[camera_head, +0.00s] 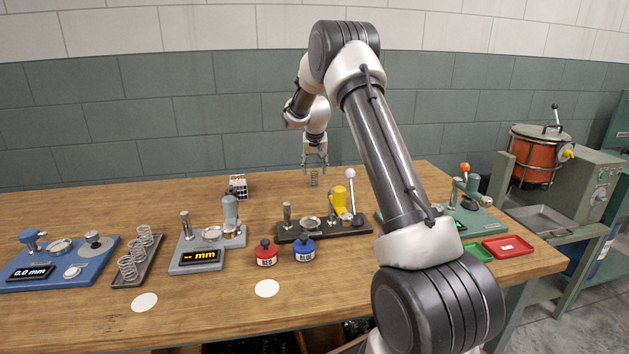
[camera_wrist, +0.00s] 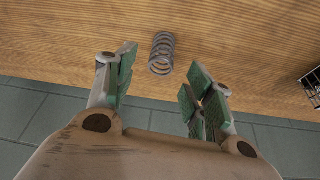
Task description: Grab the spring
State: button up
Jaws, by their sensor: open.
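A spring (camera_head: 315,178) stands alone on the wooden table (camera_head: 150,320) near its back edge. It also shows in the wrist view as a grey coil (camera_wrist: 162,53) on the wood, a little beyond the fingertips and between their lines. My gripper (camera_head: 315,163) points down and is just above the spring in the head view. In the wrist view my gripper (camera_wrist: 158,72) is open, its green-padded fingers apart with nothing between them. Several more springs (camera_head: 133,257) stand in a dark tray (camera_head: 123,280) at the front left.
A small wire rack (camera_head: 238,186) stands left of the gripper. A black fixture (camera_head: 325,231) with a white-knobbed lever, and red (camera_head: 265,254) and blue (camera_head: 304,249) pots, stand nearer the front. A grey gauge (camera_head: 200,258) is left of them. Table around the lone spring is clear.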

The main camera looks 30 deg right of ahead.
aim_at(314, 172)
jog(key=x, duration=0.4)
jog(key=shift+s+a+f, duration=0.1)
jog(key=shift+s, duration=0.15)
jog(key=c, duration=1.1)
